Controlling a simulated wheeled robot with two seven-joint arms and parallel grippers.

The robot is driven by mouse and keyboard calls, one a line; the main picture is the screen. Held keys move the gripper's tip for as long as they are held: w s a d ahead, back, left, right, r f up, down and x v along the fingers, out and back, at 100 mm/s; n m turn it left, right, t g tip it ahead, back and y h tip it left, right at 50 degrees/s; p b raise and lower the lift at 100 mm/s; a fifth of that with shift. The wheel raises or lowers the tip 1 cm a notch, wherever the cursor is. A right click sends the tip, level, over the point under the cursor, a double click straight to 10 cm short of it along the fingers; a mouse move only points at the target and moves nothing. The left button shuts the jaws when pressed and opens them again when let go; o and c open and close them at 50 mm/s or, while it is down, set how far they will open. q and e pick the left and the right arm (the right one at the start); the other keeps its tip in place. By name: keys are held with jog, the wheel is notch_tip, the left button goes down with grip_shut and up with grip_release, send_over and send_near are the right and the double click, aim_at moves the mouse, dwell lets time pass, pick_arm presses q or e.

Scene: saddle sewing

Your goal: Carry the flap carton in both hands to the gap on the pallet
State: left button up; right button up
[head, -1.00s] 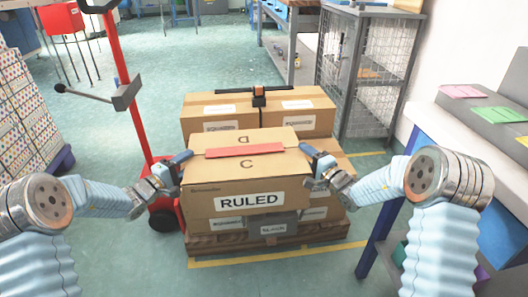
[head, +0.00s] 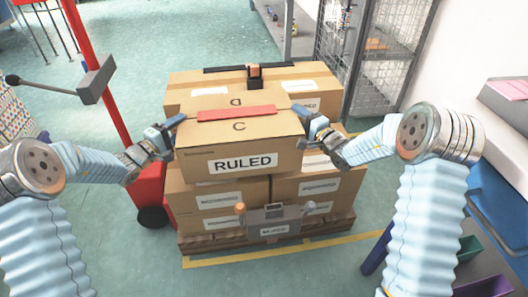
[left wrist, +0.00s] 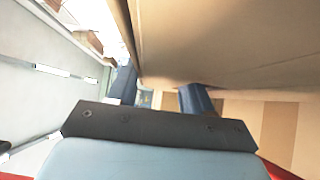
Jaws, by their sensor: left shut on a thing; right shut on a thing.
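The flap carton (head: 238,144), brown with a "RULED" label and a red strip on top, is held up level between my two grippers, in front of and above the stacked cartons. My left gripper (head: 170,133) is shut on its left side and my right gripper (head: 312,128) is shut on its right side. In the left wrist view the carton (left wrist: 220,45) fills the upper right, beside the fingers of my left gripper (left wrist: 160,95). The pallet (head: 205,244) carries several labelled cartons (head: 222,197). The gap on it cannot be made out; the held carton hides part of the stack.
A grey device (head: 274,222) is at the pallet's front. A red post with a grey arm (head: 98,80) stands at left. A wire-mesh cage (head: 365,60) is behind right, and a blue-legged table (head: 490,190) is at right. Yellow tape (head: 250,256) marks the floor.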

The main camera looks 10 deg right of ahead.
pick_arm(q)
jog(key=shift+f, duration=0.1)
pick_arm(e)
jog(key=shift+f, duration=0.1)
